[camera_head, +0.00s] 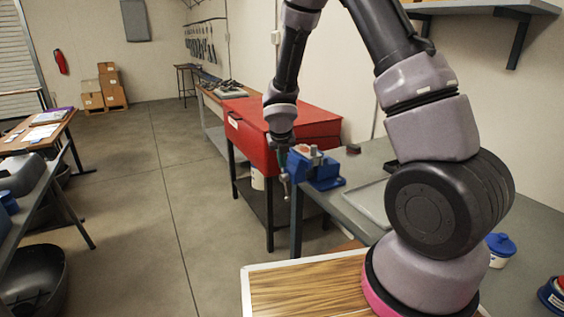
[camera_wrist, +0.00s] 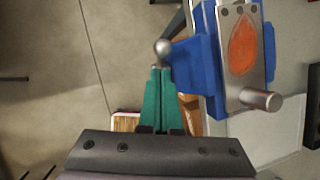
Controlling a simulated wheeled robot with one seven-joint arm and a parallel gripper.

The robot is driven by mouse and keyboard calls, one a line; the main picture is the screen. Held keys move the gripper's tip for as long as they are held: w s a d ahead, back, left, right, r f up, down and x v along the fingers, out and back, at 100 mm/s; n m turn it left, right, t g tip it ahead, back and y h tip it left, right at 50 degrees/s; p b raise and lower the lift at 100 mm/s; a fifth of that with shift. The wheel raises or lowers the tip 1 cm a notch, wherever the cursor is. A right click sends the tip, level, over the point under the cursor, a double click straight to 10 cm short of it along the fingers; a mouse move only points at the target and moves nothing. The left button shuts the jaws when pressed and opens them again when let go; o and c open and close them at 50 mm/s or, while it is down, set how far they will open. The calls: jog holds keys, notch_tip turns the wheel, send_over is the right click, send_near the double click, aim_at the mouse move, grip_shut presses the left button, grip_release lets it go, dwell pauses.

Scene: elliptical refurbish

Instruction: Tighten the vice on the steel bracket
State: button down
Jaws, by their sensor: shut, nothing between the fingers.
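The blue vice (camera_head: 326,182) sits at the near-left corner of the grey workbench. In the wrist view the vice (camera_wrist: 204,75) is right of my fingers. The steel bracket (camera_wrist: 232,82), a grey plate with holes and an orange teardrop patch, lies at the vice's jaws; how firmly it is held I cannot tell. The vice handle (camera_wrist: 162,47) shows its round metal end just beyond my fingertips. My gripper (camera_wrist: 160,72) has green fingers, shut and empty. In the head view my gripper (camera_head: 283,158) is at the vice's left side, partly hidden. Whether it touches the handle I cannot tell.
A red cabinet (camera_head: 318,124) stands behind the vice. A grey tray (camera_head: 368,203) and a blue-lidded tub (camera_head: 500,246) are on the workbench. A metal cylinder (camera_wrist: 262,99) sticks out by the bracket. The floor (camera_head: 130,220) left of the vice is open.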

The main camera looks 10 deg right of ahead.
jog(key=shift+w+f, duration=0.1)
jog(key=shift+w, duration=0.15)
jog(key=shift+w+a+f, duration=0.1)
jog(key=shift+w+f, duration=0.1)
jog(key=shift+w, duration=0.7)
